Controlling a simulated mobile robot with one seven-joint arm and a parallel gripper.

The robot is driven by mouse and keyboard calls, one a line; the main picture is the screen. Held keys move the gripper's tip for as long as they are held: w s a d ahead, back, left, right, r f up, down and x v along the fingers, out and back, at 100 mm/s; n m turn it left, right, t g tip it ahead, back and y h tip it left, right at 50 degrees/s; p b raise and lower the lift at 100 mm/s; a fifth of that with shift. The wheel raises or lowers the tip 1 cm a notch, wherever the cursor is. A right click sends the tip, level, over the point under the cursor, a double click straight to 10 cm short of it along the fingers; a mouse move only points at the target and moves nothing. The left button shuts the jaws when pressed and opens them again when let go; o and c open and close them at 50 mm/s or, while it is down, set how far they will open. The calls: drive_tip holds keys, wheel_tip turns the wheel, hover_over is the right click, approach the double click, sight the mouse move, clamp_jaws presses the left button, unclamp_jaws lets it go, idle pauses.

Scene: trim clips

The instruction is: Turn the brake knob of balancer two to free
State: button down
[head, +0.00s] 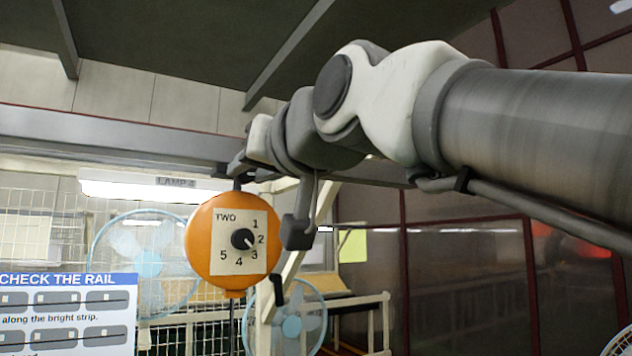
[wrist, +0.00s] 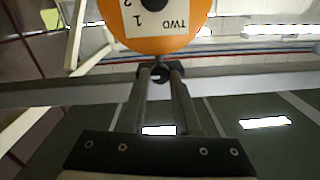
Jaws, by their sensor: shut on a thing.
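Balancer two (head: 203,243) is a round orange housing with a white plate marked TWO and the numbers 1 to 5. A black dial knob (head: 241,239) sits in the plate, its white mark pointing to the lower right, near 2 and 3. The wrist view shows the housing (wrist: 185,42) upside down, its plate partly cut off. My gripper (head: 238,171) is at the top of the housing, below the rail. In the wrist view my gripper (wrist: 160,76) is shut on a dark round fitting at the housing's top. No free or locked marking is readable.
A grey rail (head: 110,130) runs overhead behind the balancer. A lamp (head: 130,187), blue fans (head: 150,262) and wire mesh stand behind. A CHECK THE RAIL sign (head: 68,318) is at lower left. A black handle (head: 278,290) shows at the balancer's lower right.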

drive_tip(key=shift+n, duration=0.3)
drive_tip(key=n+b, duration=0.2)
drive_tip(key=n, duration=0.1)
drive_tip(key=shift+f, duration=0.1)
drive_tip(key=n+b, duration=0.1)
drive_tip(key=n, duration=1.3)
idle(0.4)
drive_tip(key=c, duration=0.6)
unclamp_jaws()
drive_tip(key=shift+c, duration=0.2)
drive_tip(key=shift+s, duration=0.15)
